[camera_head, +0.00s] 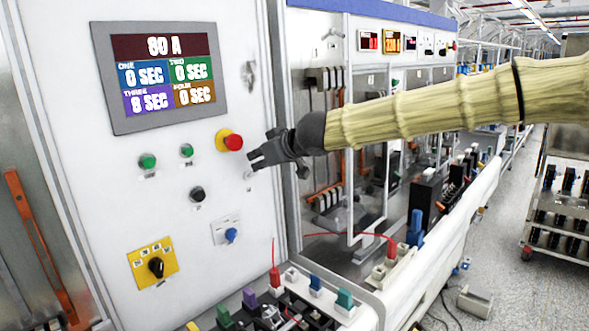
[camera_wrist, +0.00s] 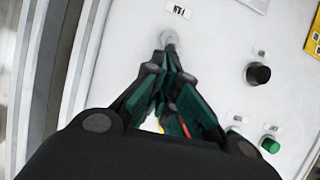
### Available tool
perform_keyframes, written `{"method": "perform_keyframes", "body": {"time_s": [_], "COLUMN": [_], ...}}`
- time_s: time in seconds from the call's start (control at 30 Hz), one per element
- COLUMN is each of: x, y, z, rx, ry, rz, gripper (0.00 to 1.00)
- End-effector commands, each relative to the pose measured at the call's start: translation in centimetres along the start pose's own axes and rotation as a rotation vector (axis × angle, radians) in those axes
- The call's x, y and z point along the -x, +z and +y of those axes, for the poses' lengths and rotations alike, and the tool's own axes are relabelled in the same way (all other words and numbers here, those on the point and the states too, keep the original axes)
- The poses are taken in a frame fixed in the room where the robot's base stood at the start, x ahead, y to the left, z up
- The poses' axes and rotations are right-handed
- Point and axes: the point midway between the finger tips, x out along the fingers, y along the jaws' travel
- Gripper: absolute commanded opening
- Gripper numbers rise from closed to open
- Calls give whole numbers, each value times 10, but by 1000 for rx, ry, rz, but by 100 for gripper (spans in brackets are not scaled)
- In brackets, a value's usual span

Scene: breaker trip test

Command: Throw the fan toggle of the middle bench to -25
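The fan toggle (camera_wrist: 169,38) is a small grey metal toggle under a "FAN" label on the white panel in the wrist view. In the head view it is a small pale spot (camera_head: 249,175) at the panel's right edge, close below my fingertips. My gripper (camera_head: 253,161) reaches in from the right to the panel. In the wrist view the fingers of my gripper (camera_wrist: 163,62) come together at the tips, right by the toggle, with nothing clearly held between them. Whether they touch the toggle, and its exact tilt, I cannot tell.
A display (camera_head: 163,75) reads 80 A, with 8 SEC under three. A red button (camera_head: 233,142) on yellow is just left of my gripper. Green buttons (camera_head: 148,161), a black knob (camera_head: 197,194) and a blue knob (camera_head: 231,235) are nearby. Breakers and a red cable (camera_head: 275,278) lie below.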

Motion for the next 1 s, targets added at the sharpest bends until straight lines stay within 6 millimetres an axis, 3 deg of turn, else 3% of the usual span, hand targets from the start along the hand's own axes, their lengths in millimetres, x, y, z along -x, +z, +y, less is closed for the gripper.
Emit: {"method": "perform_keyframes", "body": {"time_s": [0.6, 1.0], "x": [-12, -9], "y": [23, 25], "z": [-3, 2], "rx": [6, 3], "ry": [-6, -2], "rz": [-11, -3], "gripper": [0, 0]}}
